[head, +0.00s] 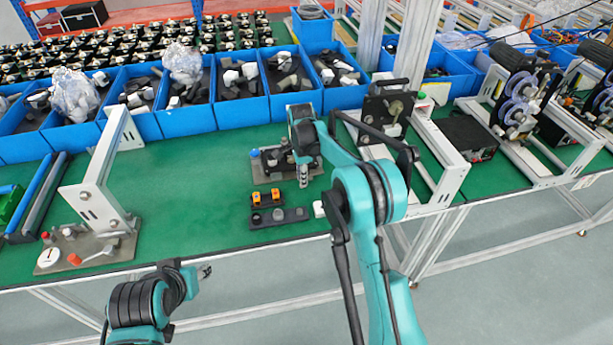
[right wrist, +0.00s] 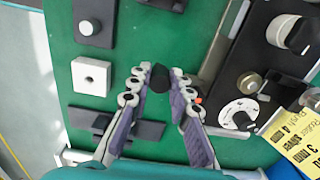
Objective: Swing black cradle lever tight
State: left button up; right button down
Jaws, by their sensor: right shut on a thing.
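A dark cradle fixture (head: 270,158) with a blue knob stands on a grey plate (head: 262,178) on the green bench. My right gripper (head: 303,183) points down at the plate's right side, and its arm partly hides the fixture. In the right wrist view, the black lever end (right wrist: 160,77) sits between the fingertips of my right gripper (right wrist: 158,84), which is shut on it. How far the lever is swung cannot be told. My left gripper (head: 205,271) is low at the front, away from the fixture; its jaws are too small to read.
In front lie a black holder with orange pieces (head: 257,199), a black plate with a round knob (head: 291,215) and a white block (head: 319,209). Blue bins (head: 240,112) line the back.

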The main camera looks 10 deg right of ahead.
jog(key=shift+w+a+m, duration=0.15)
jog(key=shift+a+m, duration=0.2)
jog(key=shift+m, duration=0.25)
jog(key=c, duration=1.4)
grip_release()
jog(key=shift+o, duration=0.2)
notch_tip(320, 180, up, 12)
